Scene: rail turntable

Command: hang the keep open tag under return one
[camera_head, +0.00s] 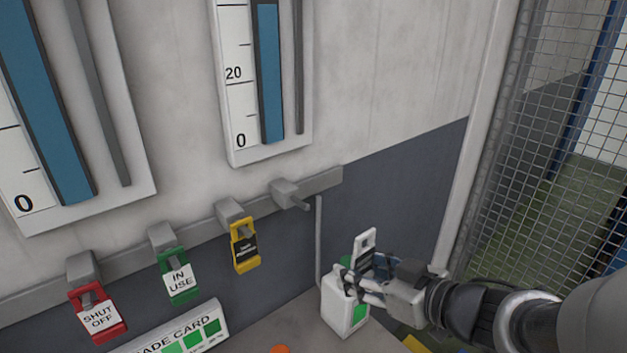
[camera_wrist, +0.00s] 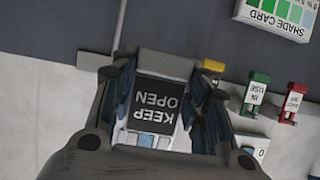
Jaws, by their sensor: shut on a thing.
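The keep open tag shows in the wrist view (camera_wrist: 157,103) with a black label reading KEEP OPEN upside down. My gripper (camera_wrist: 160,110) is shut on it, with a dark finger on each side. In the head view my gripper (camera_head: 372,277) is at the lower right, and the pale top of the tag (camera_head: 365,241) with its hole sticks up above the fingers. A bare grey peg (camera_head: 290,195) is at the right end of the wall rail (camera_head: 325,180), up and left of the tag and apart from it. I can read no label saying return one.
Red SHUT OFF (camera_head: 98,316), green IN USE (camera_head: 179,277) and yellow (camera_head: 245,248) tags hang on the other pegs. A white container with a green patch (camera_head: 345,305) stands close beside my gripper. A shade card (camera_head: 180,335) is below. Wire mesh (camera_head: 545,150) is at right.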

